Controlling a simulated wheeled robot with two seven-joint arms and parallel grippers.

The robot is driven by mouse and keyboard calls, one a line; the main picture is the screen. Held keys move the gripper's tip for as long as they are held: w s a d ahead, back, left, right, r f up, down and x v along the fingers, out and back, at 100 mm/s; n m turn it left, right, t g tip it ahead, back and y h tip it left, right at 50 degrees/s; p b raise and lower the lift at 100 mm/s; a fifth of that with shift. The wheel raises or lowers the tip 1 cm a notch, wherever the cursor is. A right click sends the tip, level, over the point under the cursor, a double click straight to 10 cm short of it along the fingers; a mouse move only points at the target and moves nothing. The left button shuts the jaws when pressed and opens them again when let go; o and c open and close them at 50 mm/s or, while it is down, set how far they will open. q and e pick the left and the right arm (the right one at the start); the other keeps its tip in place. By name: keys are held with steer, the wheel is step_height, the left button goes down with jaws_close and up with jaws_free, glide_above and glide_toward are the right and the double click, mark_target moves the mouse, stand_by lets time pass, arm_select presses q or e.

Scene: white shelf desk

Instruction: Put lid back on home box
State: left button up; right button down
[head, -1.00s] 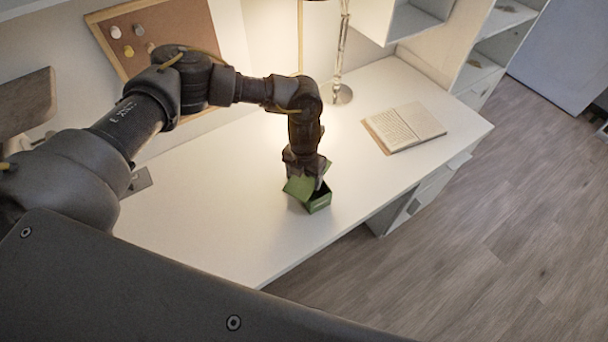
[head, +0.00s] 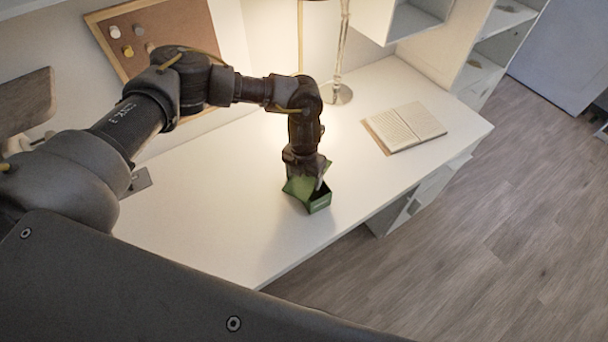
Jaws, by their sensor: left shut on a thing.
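A small green box (head: 319,203) stands on the white desk (head: 225,215) near its front edge. A green lid (head: 299,188) is tilted over the box's left side, and the box's dark inside shows to the right of it. My left gripper (head: 306,175) comes down from above and is shut on the lid. The fingertips are small and partly hidden by the lid and wrist. I cannot tell whether the lid touches the box's rim. My right gripper is not in view.
An open book (head: 405,127) lies on the desk to the right. A lamp (head: 339,92) stands at the back by the wall. A corkboard (head: 150,32) leans behind my left arm. The desk around the box is clear.

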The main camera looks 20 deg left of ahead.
arm_select(q)
steer(key=shift+f+b, duration=0.2)
steer(key=shift+b, duration=0.2)
stand_by(1.2)
stand_by(0.3)
steer(key=o, duration=1.1)
steer(key=shift+c, duration=0.2)
steer(key=shift+o, duration=0.2)
steer(key=shift+r, duration=0.15)
steer(key=shift+r+p, duration=2.5)
steer(key=shift+r, duration=0.95)
jaws_close()
